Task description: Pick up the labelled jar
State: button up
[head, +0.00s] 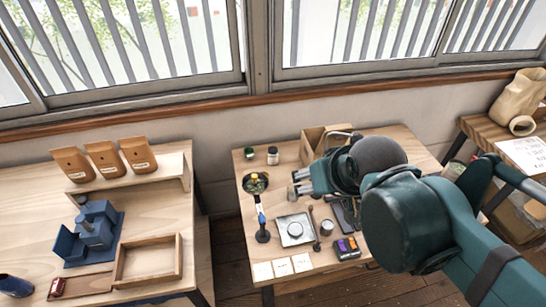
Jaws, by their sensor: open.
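A small dark jar (272,156) with a pale band that looks like a label stands upright near the back left of the middle table. A similar small jar with a green tone (249,153) stands to its left. I cannot read any writing on either. My gripper (296,183) is open above the middle table, to the right of and nearer than the jars, with its fingers pointing left. Nothing shows between the fingers, and it is apart from both jars. My arm hides part of the table's right side.
The middle table (250,226) also bears an open cardboard box (312,147), a round dark dish (255,182), a blue-handled tool (262,226), a square scale (295,229) and white cards (282,267). A left table holds several brown bags (105,159).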

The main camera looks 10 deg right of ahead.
jog(key=n+g+b, duration=0.6)
jog(key=n, duration=0.5)
send_over(273, 149)
jog(key=s, duration=0.8)
notch_tip(273, 149, down, 22)
jog(key=w+f+n, duration=0.1)
jog(key=w+f, duration=0.1)
jog(key=f, duration=0.4)
jog(key=w+f+n+b, duration=0.1)
jog(key=w+f, duration=0.2)
jog(key=f, duration=0.3)
jog(key=w+f+n+g, duration=0.1)
jog(key=w+f, duration=0.2)
jog(key=f, duration=0.3)
jog(key=shift+f+b, duration=0.3)
jog(key=shift+d+f, duration=0.1)
jog(key=shift+f, duration=0.3)
